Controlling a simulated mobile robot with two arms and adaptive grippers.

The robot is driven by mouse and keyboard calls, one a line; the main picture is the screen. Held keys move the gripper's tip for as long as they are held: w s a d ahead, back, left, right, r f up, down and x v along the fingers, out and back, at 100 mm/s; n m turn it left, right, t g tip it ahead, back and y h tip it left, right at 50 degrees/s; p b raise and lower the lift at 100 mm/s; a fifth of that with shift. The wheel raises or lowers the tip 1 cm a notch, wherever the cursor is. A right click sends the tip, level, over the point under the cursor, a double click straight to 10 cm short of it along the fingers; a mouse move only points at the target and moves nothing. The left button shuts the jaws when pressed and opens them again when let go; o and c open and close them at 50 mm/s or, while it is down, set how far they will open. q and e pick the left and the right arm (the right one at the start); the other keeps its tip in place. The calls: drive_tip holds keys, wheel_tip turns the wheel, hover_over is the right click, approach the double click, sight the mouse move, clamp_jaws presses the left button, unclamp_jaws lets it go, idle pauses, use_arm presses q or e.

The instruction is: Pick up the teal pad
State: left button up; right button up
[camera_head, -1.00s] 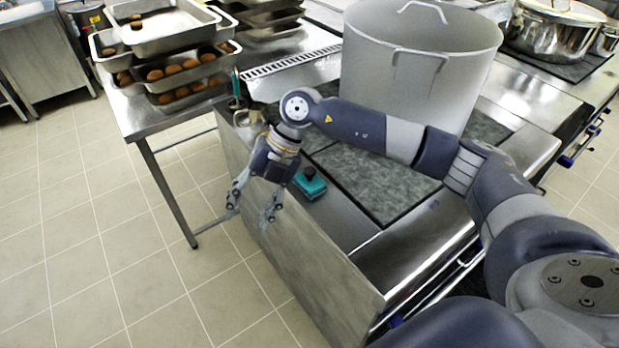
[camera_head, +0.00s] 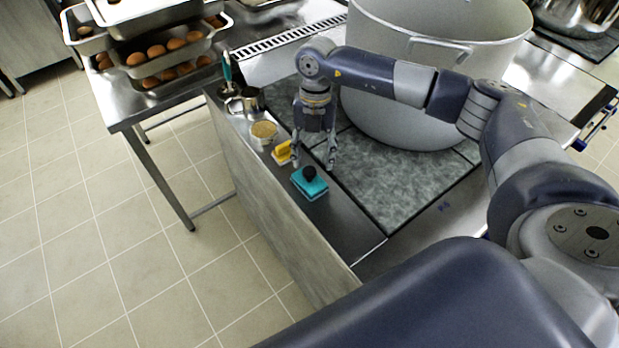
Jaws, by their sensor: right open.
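The teal pad (camera_head: 312,188), with a dark round knob (camera_head: 309,173) on top, lies on the steel counter strip (camera_head: 338,226) beside the stove's grey top. My right gripper (camera_head: 314,166) points down above and just behind the pad. Its two fingers are spread apart with nothing between them. I cannot tell whether a fingertip touches the pad. My left gripper is not in view.
A large stockpot (camera_head: 430,95) stands on the stove close to my right arm. A yellow object (camera_head: 283,153), a small tan-topped pot (camera_head: 264,131) and a green-handled tool (camera_head: 227,72) stand left of the gripper. Trays of eggs (camera_head: 165,60) are at upper left.

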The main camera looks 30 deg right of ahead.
sight(309, 170)
drive_tip(key=shift+a+f+p, duration=0.1)
drive_tip(key=shift+f+p, duration=0.2)
drive_tip(key=shift+f, duration=0.05)
drive_tip(key=f+p, duration=0.1)
drive_tip(key=a+f, duration=0.1)
drive_tip(key=f, duration=0.1)
drive_tip(key=shift+s+f+p, duration=0.15)
drive_tip(key=shift+f+p, duration=0.05)
drive_tip(key=shift+p, duration=0.2)
drive_tip(key=shift+f, duration=0.55)
drive_tip(key=c, duration=1.3)
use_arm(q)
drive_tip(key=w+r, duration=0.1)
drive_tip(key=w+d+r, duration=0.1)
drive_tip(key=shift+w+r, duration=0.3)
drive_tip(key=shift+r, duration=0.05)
use_arm(e)
drive_tip(key=shift+o, duration=0.2)
